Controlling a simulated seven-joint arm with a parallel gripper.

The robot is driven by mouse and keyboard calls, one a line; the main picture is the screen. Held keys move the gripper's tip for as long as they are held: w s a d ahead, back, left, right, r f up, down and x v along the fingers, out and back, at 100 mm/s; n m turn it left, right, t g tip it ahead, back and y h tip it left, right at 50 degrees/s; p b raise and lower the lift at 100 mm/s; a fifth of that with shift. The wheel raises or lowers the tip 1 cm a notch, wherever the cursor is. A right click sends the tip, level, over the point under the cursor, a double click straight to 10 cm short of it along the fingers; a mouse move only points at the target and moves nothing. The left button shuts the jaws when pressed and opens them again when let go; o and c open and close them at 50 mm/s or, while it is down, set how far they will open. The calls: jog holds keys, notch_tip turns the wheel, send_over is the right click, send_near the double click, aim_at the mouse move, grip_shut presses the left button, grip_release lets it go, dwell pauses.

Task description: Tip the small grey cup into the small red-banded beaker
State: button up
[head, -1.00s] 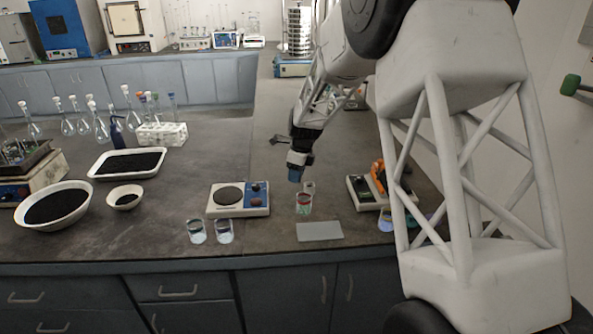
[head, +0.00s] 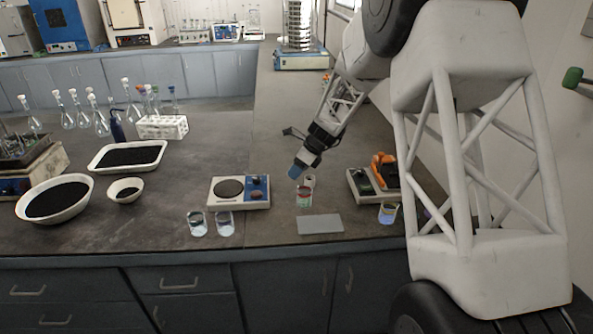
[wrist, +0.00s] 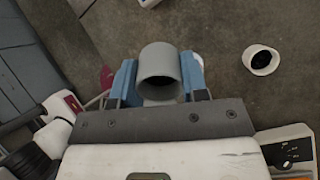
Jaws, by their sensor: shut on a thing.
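My gripper (head: 297,169) has blue fingertips and is shut on the small grey cup (wrist: 160,65). In the wrist view the cup sits between the two blue fingers, its dark opening turned toward the camera; its contents cannot be made out. In the head view the cup cannot be told apart from the fingers. The small red-banded beaker (head: 304,197) stands upright on the bench, just below and slightly right of the fingertips in the picture. I cannot clearly pick out the beaker in the wrist view.
A small white cup (head: 310,181) stands close behind the beaker; a white cup with dark contents (wrist: 261,60) shows in the wrist view. A hotplate-like device (head: 240,204) is left, two beakers (head: 198,226) front left, a grey plate (head: 320,225) in front, and an orange-topped device (head: 372,186) right.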

jog(key=shift+r+y, duration=0.1)
jog(key=shift+y, duration=0.6)
jog(key=shift+r+y, duration=0.1)
jog(key=shift+y, duration=0.2)
jog(key=shift+d, duration=0.1)
jog(key=shift+r+y, duration=0.1)
jog(key=shift+y, duration=0.6)
jog(key=shift+y, duration=0.3)
jog(key=shift+r+y, duration=0.15)
jog(key=shift+y, duration=0.25)
jog(key=shift+r+y, duration=0.1)
jog(key=shift+y, duration=0.6)
jog(key=shift+d, duration=0.15)
